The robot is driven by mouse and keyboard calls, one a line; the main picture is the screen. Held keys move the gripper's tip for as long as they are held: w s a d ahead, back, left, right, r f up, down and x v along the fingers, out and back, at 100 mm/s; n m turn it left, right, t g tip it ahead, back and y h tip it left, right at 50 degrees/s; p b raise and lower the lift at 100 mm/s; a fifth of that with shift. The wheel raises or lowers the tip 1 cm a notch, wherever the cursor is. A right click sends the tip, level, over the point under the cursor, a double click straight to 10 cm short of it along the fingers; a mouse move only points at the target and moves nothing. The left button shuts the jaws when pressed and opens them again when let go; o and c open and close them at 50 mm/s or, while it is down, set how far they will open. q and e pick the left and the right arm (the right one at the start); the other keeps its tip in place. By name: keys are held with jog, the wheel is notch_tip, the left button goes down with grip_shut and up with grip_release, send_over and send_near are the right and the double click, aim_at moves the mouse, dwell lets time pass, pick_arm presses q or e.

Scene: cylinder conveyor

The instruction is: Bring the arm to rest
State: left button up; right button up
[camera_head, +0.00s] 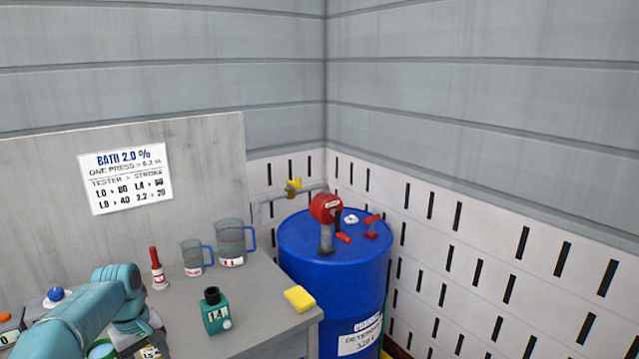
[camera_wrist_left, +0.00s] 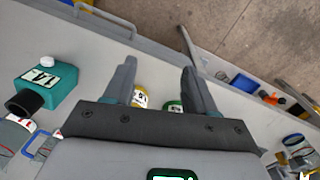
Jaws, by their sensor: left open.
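My left arm (camera_head: 85,315) comes in from the lower left in the head view, low over the grey bench. Its gripper cannot be made out clearly there. In the left wrist view my left gripper (camera_wrist_left: 158,72) shows two dark fingers spread wide apart, with nothing held between them. The fingers hang over the bench near its edge. A yellow-labelled container (camera_wrist_left: 140,97) and a green one (camera_wrist_left: 173,106) show partly behind the gripper's dark base. My right gripper is in neither view.
A sign panel (camera_head: 210,175) rises behind.

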pick_arm(q)
jog(key=s+d+f+m+h, duration=0.1)
jog(key=s+d+f+m, duration=0.2)
jog(key=d+f, duration=0.65)
jog(key=s+d+f+m+h, duration=0.1)
jog(key=s+d+f+m, duration=0.15)
jog(key=d+f, duration=0.65)
jog(key=s+d+f+m, duration=0.1)
jog(key=s+d+f, duration=0.2)
jog(key=s, duration=0.8)
jog(key=s+d+f+m+h, duration=0.1)
jog(key=s+d+f+m, duration=0.1)
jog(key=s+d, duration=0.5)
jog(key=s+f, duration=0.1)
jog(key=s, duration=0.3)
jog(key=shift+s+f, duration=0.2)
jog(key=shift+s, duration=0.05)
